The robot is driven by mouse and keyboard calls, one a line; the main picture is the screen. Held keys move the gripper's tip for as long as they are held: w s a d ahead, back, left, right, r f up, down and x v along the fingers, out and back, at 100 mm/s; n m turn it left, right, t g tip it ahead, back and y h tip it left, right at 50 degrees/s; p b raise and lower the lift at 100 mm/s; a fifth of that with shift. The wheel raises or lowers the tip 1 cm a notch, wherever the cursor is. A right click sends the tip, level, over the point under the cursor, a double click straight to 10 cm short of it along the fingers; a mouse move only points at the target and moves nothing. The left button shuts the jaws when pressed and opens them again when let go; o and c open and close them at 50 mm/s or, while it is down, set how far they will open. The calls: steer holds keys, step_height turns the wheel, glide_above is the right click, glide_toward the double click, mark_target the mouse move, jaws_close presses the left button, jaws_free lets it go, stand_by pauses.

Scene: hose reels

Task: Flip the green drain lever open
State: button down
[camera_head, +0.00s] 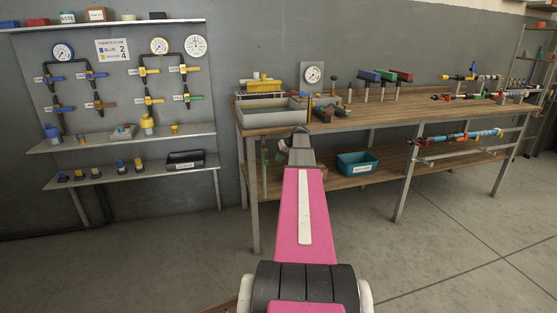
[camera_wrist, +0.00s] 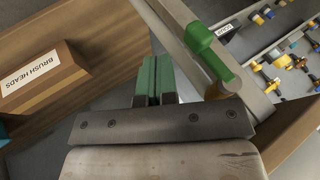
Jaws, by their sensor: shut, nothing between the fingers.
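In the wrist view, a long green lever (camera_wrist: 209,50) shows at the upper right, lying along a grey bar-like part. My gripper (camera_wrist: 157,72) is shut and empty, its two green fingertips side by side to the left of the lever, with a gap between them in the picture. In the head view, my arm reaches to the left end of the workbench, and my gripper (camera_head: 299,134) is near the grey tray (camera_head: 272,119). Dark green and grey parts (camera_head: 281,153) below that tray are partly hidden by my arm, and I cannot tell the lever's setting there.
The workbench (camera_head: 340,122) carries tools and a gauge. A teal bin (camera_head: 357,163) stands on its lower shelf. A brown block labelled BRUSH HEADS (camera_wrist: 42,80) is left in the wrist view. The gauge panel (camera_head: 122,75) with several coloured valves is on the left wall. The floor is clear.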

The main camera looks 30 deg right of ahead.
steer(key=d+f+v, duration=0.1)
steer(key=v, duration=0.9)
steer(key=shift+s+d, duration=0.25)
steer(key=shift+d, duration=0.2)
steer(key=s+a+f+g+h, duration=0.1)
steer(key=s+a+f, duration=0.4)
steer(key=a, duration=0.7)
steer(key=s+a+f+g+h, duration=0.15)
steer(key=s+a+f, duration=0.25)
steer(key=a+f, duration=0.55)
steer(key=s+a+f+g, duration=0.2)
steer(key=s+a+f, duration=0.2)
steer(key=a, duration=1)
steer(key=s+a+f+n+h, duration=0.1)
steer(key=s+a+f+h, duration=0.1)
steer(key=s+a, duration=0.8)
steer(key=shift+f+n+g, duration=0.4)
steer(key=shift+f+g, duration=0.05)
steer(key=shift+f, duration=0.35)
